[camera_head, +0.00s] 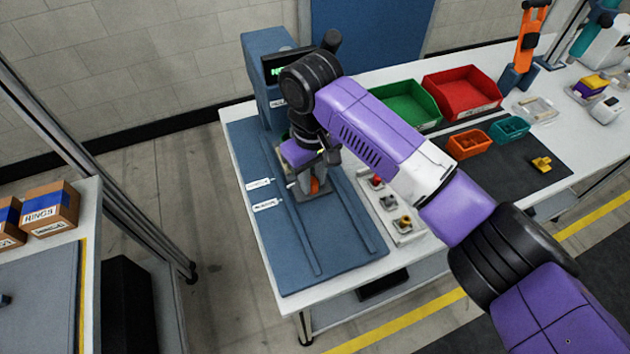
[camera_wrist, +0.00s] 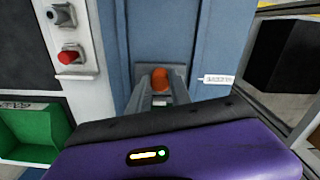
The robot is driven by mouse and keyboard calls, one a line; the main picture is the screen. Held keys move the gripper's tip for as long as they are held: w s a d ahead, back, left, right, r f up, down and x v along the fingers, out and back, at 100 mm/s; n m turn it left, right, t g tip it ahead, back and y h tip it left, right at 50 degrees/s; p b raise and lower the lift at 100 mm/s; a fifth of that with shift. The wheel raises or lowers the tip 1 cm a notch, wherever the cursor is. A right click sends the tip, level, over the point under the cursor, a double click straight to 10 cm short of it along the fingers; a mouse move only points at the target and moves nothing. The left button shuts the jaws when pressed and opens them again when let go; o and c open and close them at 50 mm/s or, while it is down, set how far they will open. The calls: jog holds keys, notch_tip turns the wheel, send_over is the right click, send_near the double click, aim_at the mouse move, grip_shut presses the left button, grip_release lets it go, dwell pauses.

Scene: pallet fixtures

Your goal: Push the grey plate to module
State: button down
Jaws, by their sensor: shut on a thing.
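The grey plate (camera_head: 320,194) lies on the blue base between two raised rails, below my gripper, with an orange, rounded part standing on it. My gripper (camera_head: 311,184) points down and is shut on this orange part (camera_wrist: 160,78), with a finger on either side of it in the wrist view. The plate (camera_wrist: 145,70) shows around the fingertips there; much of it is hidden by the fingers. The blue module (camera_head: 262,95), with a small lit screen, stands at the far end of the base, behind my gripper. My arm hides part of it.
Two white labels (camera_head: 266,205) stand by the left rail (camera_head: 300,235). A light tray (camera_head: 393,215) with small parts lies right of the blue base (camera_head: 345,250). Green (camera_head: 408,103) and red (camera_head: 460,95) bins stand farther back. The base's near end is clear.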

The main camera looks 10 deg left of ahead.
jog(key=c, duration=1.2)
grip_release()
jog(key=shift+r, duration=0.15)
jog(key=shift+r+b, duration=0.6)
jog(key=shift+r, duration=3.2)
